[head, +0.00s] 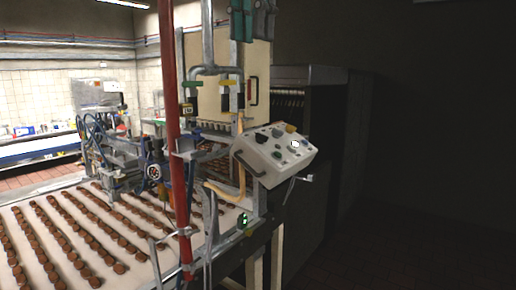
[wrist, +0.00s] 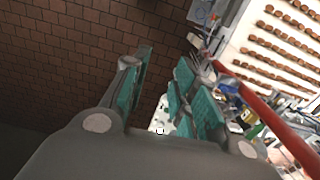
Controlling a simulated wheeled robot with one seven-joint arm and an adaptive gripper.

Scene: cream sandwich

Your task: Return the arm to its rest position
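My gripper (head: 252,18) hangs at the top edge of the head view, its teal finger pads partly cut off by the frame. It is above the grey control box (head: 275,155) and apart from it. In the wrist view my gripper (wrist: 163,62) has its two teal-padded fingers spread, with no held object between them. A pale surface with dark spots, perhaps the control box, shows low between the fingers. Most of my arm is out of view.
A conveyor (head: 70,225) carries rows of brown sandwich biscuits at the left. A red vertical pole (head: 172,100) stands before the machine; it also crosses the wrist view at right (wrist: 270,118). A dark cabinet (head: 345,150) stands behind the control box. The right side is dark.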

